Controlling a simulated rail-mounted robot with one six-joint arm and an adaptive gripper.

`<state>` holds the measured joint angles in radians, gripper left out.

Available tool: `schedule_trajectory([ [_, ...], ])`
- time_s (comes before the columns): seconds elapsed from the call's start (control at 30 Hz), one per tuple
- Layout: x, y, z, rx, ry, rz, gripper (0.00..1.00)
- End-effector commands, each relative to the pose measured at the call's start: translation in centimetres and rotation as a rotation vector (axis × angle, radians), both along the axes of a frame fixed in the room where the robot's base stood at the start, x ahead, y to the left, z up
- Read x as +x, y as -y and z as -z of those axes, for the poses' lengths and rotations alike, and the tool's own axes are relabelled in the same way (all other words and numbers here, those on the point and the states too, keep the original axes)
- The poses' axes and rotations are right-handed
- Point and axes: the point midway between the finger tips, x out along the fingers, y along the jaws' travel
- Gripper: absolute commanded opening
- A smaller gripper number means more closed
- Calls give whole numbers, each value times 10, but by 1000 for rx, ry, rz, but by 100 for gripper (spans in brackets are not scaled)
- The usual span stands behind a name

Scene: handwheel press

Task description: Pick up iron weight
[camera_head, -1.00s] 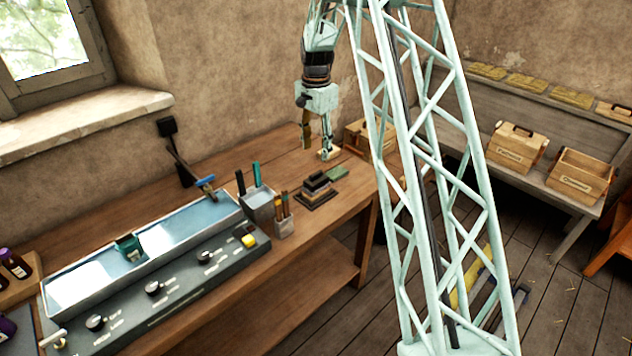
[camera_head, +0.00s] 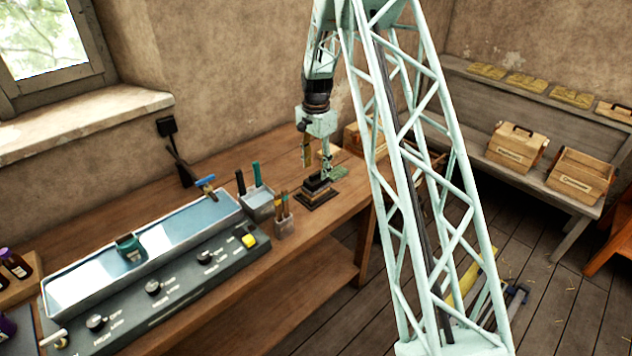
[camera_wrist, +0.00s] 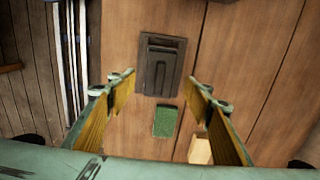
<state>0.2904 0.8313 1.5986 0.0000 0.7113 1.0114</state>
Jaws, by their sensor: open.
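A dark stepped block on a flat base (camera_head: 318,190), which looks like the iron weight, lies on the wooden bench right of the tool holders. In the wrist view the dark block (camera_wrist: 162,66) shows ahead of and between the fingertips. My gripper (camera_head: 316,169) hangs just above and behind it in the head view, with its jaws apart. In the wrist view my gripper (camera_wrist: 160,80) is open, with nothing held between its yellow-lined fingers. How much height separates the fingertips from the block I cannot tell.
A green pad (camera_wrist: 165,121) and a pale wooden block (camera_wrist: 200,151) lie on the bench near the dark block. Tool holders (camera_head: 258,205) and a long control console (camera_head: 175,280) stand to the left. The bench's front edge (camera_head: 345,218) is close by.

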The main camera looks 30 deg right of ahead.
Motion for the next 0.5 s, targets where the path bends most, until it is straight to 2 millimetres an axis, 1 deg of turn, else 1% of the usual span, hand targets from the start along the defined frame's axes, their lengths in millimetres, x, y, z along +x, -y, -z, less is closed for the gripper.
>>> schedule_trajectory([
  [0.37, 0, 0, 1, 0, 0, 0, 47],
  [0.5, -1, 0, 7, 0, -2, 0, 47],
])
